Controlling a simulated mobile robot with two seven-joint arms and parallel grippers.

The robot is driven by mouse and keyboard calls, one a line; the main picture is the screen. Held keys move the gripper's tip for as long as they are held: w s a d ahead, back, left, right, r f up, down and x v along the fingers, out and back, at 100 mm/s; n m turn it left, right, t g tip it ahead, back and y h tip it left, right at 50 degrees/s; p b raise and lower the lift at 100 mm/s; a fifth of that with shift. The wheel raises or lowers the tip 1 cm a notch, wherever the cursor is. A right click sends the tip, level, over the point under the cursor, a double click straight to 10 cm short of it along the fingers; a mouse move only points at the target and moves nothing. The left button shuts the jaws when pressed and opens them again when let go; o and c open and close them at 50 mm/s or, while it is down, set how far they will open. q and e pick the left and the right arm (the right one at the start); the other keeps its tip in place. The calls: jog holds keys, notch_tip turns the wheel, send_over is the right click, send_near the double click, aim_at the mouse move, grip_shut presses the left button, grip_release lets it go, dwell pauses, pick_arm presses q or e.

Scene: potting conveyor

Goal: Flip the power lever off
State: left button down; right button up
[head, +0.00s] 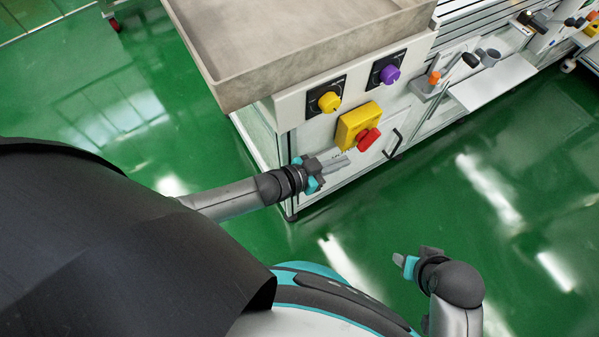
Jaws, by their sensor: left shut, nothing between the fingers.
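The power lever is a red handle (368,139) on a yellow switch box (351,124) on the side of the white cabinet. The handle sticks out to the lower right of the box. My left gripper (341,162) is shut and empty. In the picture it is just below the switch box and left of the red handle; I cannot tell whether it touches the cabinet. My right gripper (402,262) is low at the front, apart from the cabinet, and its fingers are too small and turned to read.
A yellow knob (329,102) and a purple knob (390,74) sit on black plates above the switch. A grey tray (290,66) overhangs the cabinet top. A black handle (393,144) is right of the lever. The green floor (480,240) in front is clear.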

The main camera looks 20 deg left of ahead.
pick_arm(q)
jog(key=s+a+p, duration=0.2)
jog(key=s+a, duration=0.3)
jog(key=s, duration=0.2)
jog(key=shift+f, duration=0.2)
pick_arm(e)
jog(key=shift+g, duration=0.4)
jog(key=f, duration=0.1)
jog(key=s+f, duration=0.1)
jog(key=f, duration=0.3)
jog(key=shift+s+d+f, duration=0.1)
jog(key=shift+s+d, duration=0.2)
jog(key=shift+d, duration=0.1)
pick_arm(q)
jog(key=shift+s, duration=0.1)
jog(key=shift+a, duration=0.1)
